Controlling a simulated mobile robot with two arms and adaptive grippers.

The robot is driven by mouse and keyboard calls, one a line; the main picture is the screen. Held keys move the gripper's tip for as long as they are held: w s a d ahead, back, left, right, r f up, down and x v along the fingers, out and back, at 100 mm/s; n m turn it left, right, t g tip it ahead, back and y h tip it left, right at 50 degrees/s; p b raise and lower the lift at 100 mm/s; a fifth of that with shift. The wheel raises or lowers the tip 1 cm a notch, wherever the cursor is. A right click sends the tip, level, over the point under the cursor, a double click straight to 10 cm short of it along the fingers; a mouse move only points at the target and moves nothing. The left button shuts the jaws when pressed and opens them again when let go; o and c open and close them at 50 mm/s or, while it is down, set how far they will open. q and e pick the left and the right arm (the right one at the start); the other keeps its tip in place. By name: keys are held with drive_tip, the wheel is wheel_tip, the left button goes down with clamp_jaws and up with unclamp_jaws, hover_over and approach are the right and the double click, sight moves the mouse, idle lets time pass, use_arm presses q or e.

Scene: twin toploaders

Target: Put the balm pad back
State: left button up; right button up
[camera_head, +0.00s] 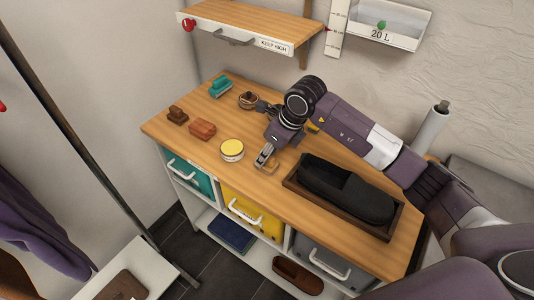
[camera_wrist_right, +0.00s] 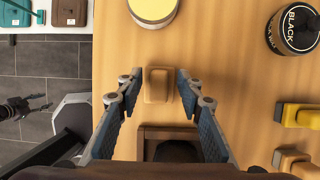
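A small tan block, which I take to be the balm pad (camera_wrist_right: 159,85), lies on the wooden worktop. In the right wrist view it sits between the fingertips of my right gripper (camera_wrist_right: 160,78). The fingers are open, one on each side, with thin gaps seeming to show beside the pad. In the head view my right gripper (camera_head: 266,156) reaches down to the worktop between a round yellow-lidded tin (camera_head: 232,149) and the dark tray (camera_head: 296,186); the pad is mostly hidden there.
The tray holds a black shoe (camera_head: 345,193). Brown (camera_head: 177,116), orange-brown (camera_head: 202,130) and teal (camera_head: 220,88) brushes stand at the left. A black wax tin (camera_wrist_right: 294,29) and a yellow-topped block (camera_wrist_right: 298,115) lie right of the pad. A shelf (camera_head: 250,25) hangs above.

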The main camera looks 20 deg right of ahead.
drive_tip(key=shift+r, duration=0.1)
drive_tip(key=shift+r, duration=0.25)
drive_tip(key=b+v, duration=0.2)
drive_tip(key=v, duration=0.9)
drive_tip(key=shift+s+r+b, duration=0.15)
drive_tip(key=shift+r+b, duration=0.15)
drive_tip(key=shift+b, duration=0.1)
drive_tip(key=shift+d, duration=0.1)
